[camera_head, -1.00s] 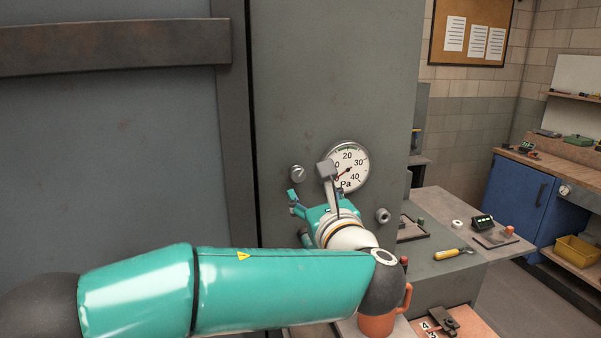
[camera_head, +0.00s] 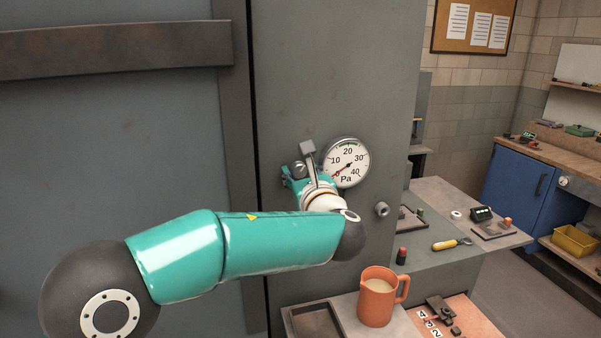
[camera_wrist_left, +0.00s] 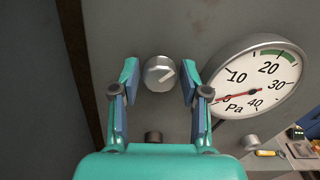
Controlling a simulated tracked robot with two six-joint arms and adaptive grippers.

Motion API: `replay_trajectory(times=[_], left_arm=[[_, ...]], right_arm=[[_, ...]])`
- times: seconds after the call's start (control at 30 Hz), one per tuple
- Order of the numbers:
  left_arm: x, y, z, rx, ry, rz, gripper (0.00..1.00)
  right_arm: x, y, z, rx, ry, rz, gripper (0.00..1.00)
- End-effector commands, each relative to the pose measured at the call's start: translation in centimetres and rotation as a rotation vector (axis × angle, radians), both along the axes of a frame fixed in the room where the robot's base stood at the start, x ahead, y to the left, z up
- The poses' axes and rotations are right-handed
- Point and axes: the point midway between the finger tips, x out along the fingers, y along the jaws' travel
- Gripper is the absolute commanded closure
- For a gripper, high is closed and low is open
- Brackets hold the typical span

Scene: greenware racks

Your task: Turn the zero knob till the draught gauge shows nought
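The draught gauge (camera_head: 346,162) is a round white dial marked Pa on the grey cabinet. In the left wrist view the gauge (camera_wrist_left: 262,75) has its red needle lying at about the 0 mark; I cannot tell if it is exact. A round metal knob (camera_wrist_left: 159,73) with a pale line sits left of the gauge; it also shows in the head view (camera_head: 299,166), partly hidden. My left gripper (camera_wrist_left: 159,80) is open, its fingers on either side of this knob with visible gaps. My right gripper is not in view.
A second metal knob (camera_head: 381,209) is below right of the gauge. An orange jug (camera_head: 374,303) stands beside a dark tray (camera_head: 316,322) below my arm. A yellow-handled tool (camera_head: 447,245) lies on the grey bench to the right. A brown bar (camera_head: 110,48) crosses the panel at left.

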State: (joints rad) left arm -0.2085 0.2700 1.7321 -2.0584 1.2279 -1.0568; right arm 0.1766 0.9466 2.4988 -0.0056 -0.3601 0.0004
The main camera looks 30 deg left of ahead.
Motion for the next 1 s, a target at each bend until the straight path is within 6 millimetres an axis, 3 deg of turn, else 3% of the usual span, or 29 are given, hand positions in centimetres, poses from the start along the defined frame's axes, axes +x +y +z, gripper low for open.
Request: replay_trajectory(times=[0.03,0.23,0.57,1.0], left_arm=[[0.0,0.0,0.0,0.0,0.0,0.0,0.68],[0.0,0.0,0.0,0.0,0.0,0.0,1.0],[0.0,-0.1,-0.3,-0.027,-0.032,-0.001,1.0],[0.0,0.0,-0.6,-0.212,-0.248,0.0,1.0]], right_arm=[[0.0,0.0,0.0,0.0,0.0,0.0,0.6],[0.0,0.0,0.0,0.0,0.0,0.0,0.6],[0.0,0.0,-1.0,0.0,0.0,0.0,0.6],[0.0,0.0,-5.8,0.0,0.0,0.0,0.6]])
